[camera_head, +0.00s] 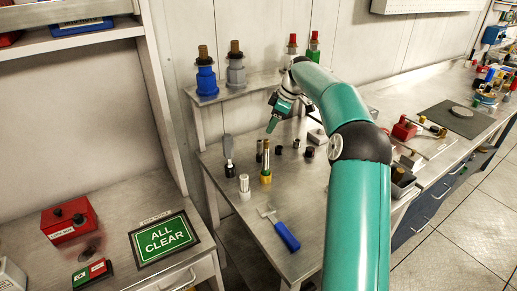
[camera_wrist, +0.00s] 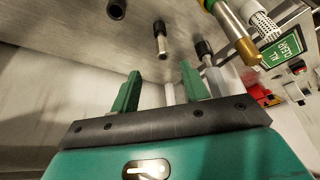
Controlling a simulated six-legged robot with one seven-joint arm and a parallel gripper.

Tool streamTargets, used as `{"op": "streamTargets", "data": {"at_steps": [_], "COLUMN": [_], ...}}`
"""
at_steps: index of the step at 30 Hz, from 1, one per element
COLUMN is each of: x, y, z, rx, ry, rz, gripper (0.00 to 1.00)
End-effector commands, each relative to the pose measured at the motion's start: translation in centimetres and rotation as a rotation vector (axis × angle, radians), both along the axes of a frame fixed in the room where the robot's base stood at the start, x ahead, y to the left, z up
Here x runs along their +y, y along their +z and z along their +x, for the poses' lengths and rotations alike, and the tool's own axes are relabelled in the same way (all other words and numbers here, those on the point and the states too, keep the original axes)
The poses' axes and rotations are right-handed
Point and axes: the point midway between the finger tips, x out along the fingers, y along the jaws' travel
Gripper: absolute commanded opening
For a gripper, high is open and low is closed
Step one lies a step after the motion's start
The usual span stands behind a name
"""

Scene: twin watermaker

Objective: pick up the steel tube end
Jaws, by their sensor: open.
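My gripper (camera_head: 272,124) hangs above the back part of the steel table, apart from the parts standing on it. In the wrist view its two green fingers (camera_wrist: 159,78) are spread with nothing held between them. A short steel piece with a black end (camera_wrist: 160,40) shows just beyond the gap between the fingers; it looks like the steel tube end. In the head view it seems to be the small dark-topped piece (camera_head: 259,150) behind the tall tube. A tall steel tube with brass and yellow parts (camera_head: 266,163) stands close by and also shows in the wrist view (camera_wrist: 235,32).
A grey paddle with a black handle (camera_head: 228,155) and a white knurled piece (camera_head: 244,187) stand nearby. Black caps (camera_head: 279,150) sit to the right. A blue-handled scraper (camera_head: 280,230) lies in front. A raised shelf (camera_head: 232,88) with blue and grey fittings is behind.

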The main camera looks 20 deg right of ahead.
Motion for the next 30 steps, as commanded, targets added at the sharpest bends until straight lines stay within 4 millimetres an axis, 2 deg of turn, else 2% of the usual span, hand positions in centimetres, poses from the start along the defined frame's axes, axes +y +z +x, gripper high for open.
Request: {"op": "streamTargets", "data": {"at_steps": [3, 9, 17, 24, 30], "x": [0.6, 1.6, 2.6, 4.1, 4.3], "y": [-2.5, -5.6, -7.5, -10.7, -11.1], "z": [0.5, 1.3, 1.6, 2.1, 2.2], "rx": [0.005, 0.003, 0.003, 0.003, 0.001], "ry": [0.001, -0.001, -0.002, -0.004, -0.005], "rz": [0.002, 0.002, 0.001, 0.001, 0.0], "gripper": [0.45, 0.45, 0.45, 0.45, 0.45]}}
